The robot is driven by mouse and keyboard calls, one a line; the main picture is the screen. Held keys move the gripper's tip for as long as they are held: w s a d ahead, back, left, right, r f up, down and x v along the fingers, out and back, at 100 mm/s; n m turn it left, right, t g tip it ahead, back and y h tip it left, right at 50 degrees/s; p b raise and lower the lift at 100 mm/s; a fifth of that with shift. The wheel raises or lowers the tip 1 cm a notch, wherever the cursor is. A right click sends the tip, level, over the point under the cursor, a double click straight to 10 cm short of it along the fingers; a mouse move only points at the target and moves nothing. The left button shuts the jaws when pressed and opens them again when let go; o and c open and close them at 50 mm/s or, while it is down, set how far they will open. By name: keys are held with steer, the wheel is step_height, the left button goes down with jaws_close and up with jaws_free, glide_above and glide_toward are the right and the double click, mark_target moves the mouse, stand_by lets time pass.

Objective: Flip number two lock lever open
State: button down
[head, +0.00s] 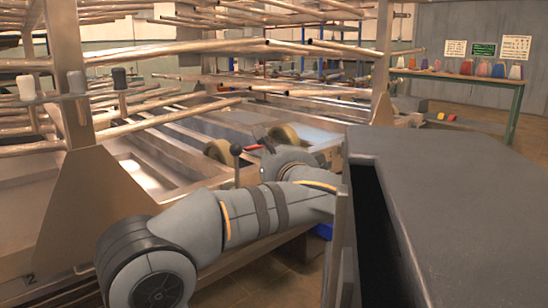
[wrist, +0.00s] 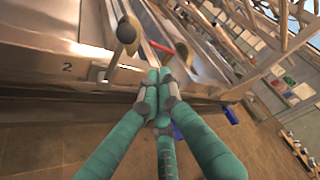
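A lock lever with a dark round knob (head: 236,150) stands upright at the front edge of the metal frame in the head view. In the wrist view a lever with a rounded knob (wrist: 126,32) rises from a mount on the frame's front, to the right of a painted number 2 (wrist: 67,67). My gripper (wrist: 160,76) has teal fingers whose tips are together, with nothing seen between them. The tips are below and right of the knob in that view and look apart from it. In the head view my arm hides the gripper.
A red handle (head: 253,147) is just right of the lever; a red part also shows in the wrist view (wrist: 182,50). Tan wheels (head: 285,135) sit on the frame behind. A large grey box (head: 450,200) fills the right foreground. Open floor lies in front of the frame.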

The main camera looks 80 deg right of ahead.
steer(key=shift+v, duration=1.1)
steer(key=b, duration=0.1)
glide_above(236, 173)
steer(key=s, duration=0.4)
steer(key=shift+w+d+f, duration=0.15)
steer(key=shift+d, duration=0.2)
